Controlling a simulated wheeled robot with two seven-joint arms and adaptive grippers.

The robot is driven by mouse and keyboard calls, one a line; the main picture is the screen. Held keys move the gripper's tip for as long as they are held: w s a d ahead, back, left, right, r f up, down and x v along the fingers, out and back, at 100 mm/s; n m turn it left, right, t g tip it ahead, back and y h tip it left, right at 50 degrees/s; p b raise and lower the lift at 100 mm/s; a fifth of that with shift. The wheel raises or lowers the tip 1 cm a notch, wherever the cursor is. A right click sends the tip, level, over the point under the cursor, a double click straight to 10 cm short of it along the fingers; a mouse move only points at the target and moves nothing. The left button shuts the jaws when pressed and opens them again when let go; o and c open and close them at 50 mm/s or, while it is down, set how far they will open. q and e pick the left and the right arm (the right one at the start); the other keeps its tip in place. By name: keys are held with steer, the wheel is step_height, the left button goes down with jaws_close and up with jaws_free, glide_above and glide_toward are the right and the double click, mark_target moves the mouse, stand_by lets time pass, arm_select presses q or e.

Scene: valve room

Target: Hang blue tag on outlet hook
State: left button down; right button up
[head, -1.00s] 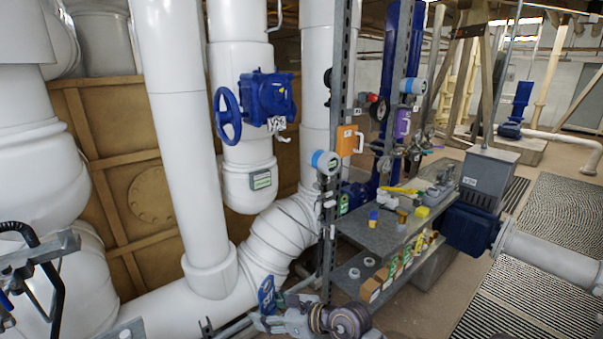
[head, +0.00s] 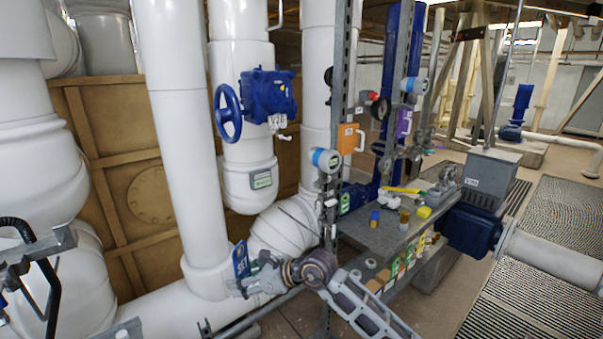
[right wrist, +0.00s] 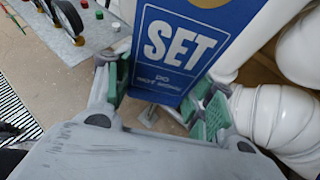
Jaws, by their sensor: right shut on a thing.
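My right gripper (head: 246,284) is low in front of the white pipes and shut on a blue tag (head: 241,260). The tag stands up from the fingers. In the right wrist view the tag (right wrist: 178,48) shows white lettering "SET", and the green-padded fingers (right wrist: 163,100) are on either side of its lower end. A blue valve (head: 268,97) with a handwheel is on the pipe above, clear of the gripper. I cannot pick out the outlet hook for sure. Grey and black parts of my left arm (head: 36,252) show at the left edge; its fingers are unclear.
A grey upright post (head: 340,100) with gauges and an orange tag (head: 347,139) stands right of the pipes. A shelf (head: 380,236) with small parts is beside it. White pipes (head: 185,150) fill the left and middle. Open floor mats (head: 560,220) lie at the right.

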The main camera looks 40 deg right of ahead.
steer(key=shift+m, duration=0.3)
steer(key=w+d+r, duration=0.1)
steer(key=w+r+b, duration=0.1)
steer(key=w, duration=0.1)
steer(key=w+d+r, duration=0.1)
steer(key=shift+w+d, duration=0.35)
arm_select(q)
steer(key=w+d+b, duration=0.4)
steer(key=w, duration=0.5)
steer(key=shift+d+r+t, duration=0.35)
steer(key=shift+d+t, duration=0.05)
arm_select(e)
steer(key=w+d+r+m+h, duration=0.3)
steer(key=d+r, duration=0.6)
steer(key=d, duration=0.2)
steer(key=w+d+r+m+t+h, duration=0.1)
steer(key=d+r+m, duration=0.3)
steer(key=d+r, duration=0.6)
steer(key=shift+w+d+h, duration=0.9)
steer(key=shift+d, duration=0.05)
arm_select(q)
steer(key=shift+w+a, duration=0.1)
steer(key=shift+w, duration=0.1)
arm_select(e)
steer(key=shift+r, duration=0.1)
arm_select(q)
steer(key=shift+a+r, duration=0.1)
steer(key=shift+a, duration=0.2)
arm_select(e)
steer(key=shift+w, duration=0.1)
